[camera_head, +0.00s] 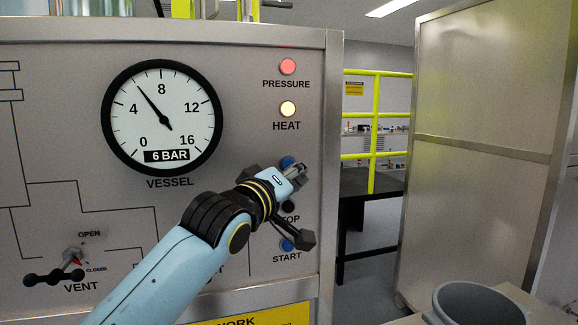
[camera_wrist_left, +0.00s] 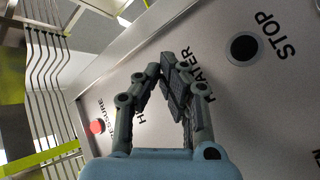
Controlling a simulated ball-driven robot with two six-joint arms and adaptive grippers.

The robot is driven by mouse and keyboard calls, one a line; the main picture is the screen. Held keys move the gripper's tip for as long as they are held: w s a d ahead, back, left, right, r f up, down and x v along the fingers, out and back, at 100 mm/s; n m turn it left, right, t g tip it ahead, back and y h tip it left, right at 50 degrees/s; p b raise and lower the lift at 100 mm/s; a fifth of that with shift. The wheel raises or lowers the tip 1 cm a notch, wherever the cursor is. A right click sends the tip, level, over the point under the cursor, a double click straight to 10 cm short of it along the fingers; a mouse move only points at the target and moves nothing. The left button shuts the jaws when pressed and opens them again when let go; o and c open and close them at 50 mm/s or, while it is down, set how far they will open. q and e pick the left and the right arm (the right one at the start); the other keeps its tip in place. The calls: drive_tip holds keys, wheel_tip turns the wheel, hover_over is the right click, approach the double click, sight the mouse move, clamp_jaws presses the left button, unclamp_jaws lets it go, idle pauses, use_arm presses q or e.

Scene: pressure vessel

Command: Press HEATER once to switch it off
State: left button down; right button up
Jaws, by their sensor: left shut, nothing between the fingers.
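The grey control panel (camera_head: 240,60) faces me. A blue button (camera_head: 287,162) sits below the lit yellow HEAT lamp (camera_head: 288,108), partly covered by my left gripper (camera_head: 303,169). The HEATER label (camera_wrist_left: 196,68) shows beside the fingers in the left wrist view, but not in the head view. My left gripper (camera_wrist_left: 168,66) is shut and empty, its fingertips in front of the panel by that label. The button is hidden behind the fingers there, so I cannot tell whether they touch it. My right gripper is out of view.
The black STOP button (camera_wrist_left: 242,47) and the blue START button (camera_head: 287,244) are close to my left wrist. The red PRESSURE lamp (camera_head: 288,67) is lit. The vessel gauge (camera_head: 161,118) reads 6 BAR. A VENT lever (camera_head: 55,277) is at lower left.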

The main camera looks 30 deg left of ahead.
use_arm(q)
drive_tip(key=shift+w+a, duration=0.1)
drive_tip(key=shift+w, duration=0.05)
idle(0.6)
drive_tip(key=shift+w+a, duration=0.15)
drive_tip(key=shift+a, duration=0.05)
drive_tip(key=shift+w+a, duration=0.3)
drive_tip(key=shift+a, duration=0.05)
idle(0.8)
drive_tip(key=shift+d, duration=0.1)
drive_tip(key=shift+s+d+p, duration=0.45)
drive_tip(key=shift+s+d, duration=0.1)
drive_tip(key=shift+s, duration=0.05)
drive_tip(key=shift+s+d+p, duration=0.95)
drive_tip(key=shift+s+d, duration=0.7)
drive_tip(key=shift+d, duration=0.25)
